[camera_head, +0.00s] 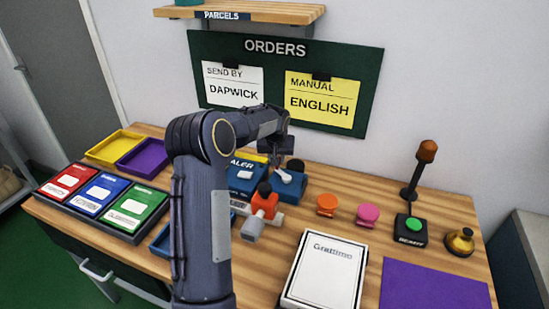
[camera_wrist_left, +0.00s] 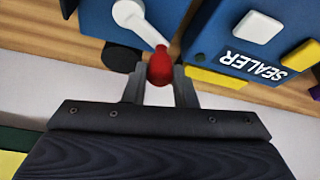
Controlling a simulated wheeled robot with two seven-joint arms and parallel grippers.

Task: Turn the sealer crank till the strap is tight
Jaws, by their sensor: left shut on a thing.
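The blue sealer (camera_head: 243,178) stands at the back middle of the bench, partly behind my left arm. In the left wrist view its blue body (camera_wrist_left: 215,40) carries the word SEALER. The white crank arm (camera_wrist_left: 132,17) ends in a red knob (camera_wrist_left: 160,68). The crank also shows in the head view (camera_head: 285,178). My left gripper (camera_head: 284,160) is over the crank, its fingers shut on the red knob. I cannot make out the strap or how tight it is. My right gripper is not in view.
An orange-red handled tool (camera_head: 264,200) stands before the sealer. Orange (camera_head: 327,204) and pink (camera_head: 368,213) knobbed pieces, a white book (camera_head: 325,268), a purple mat (camera_head: 432,288) and a green button (camera_head: 413,225) lie right. Red, blue and green packets (camera_head: 135,210) lie left.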

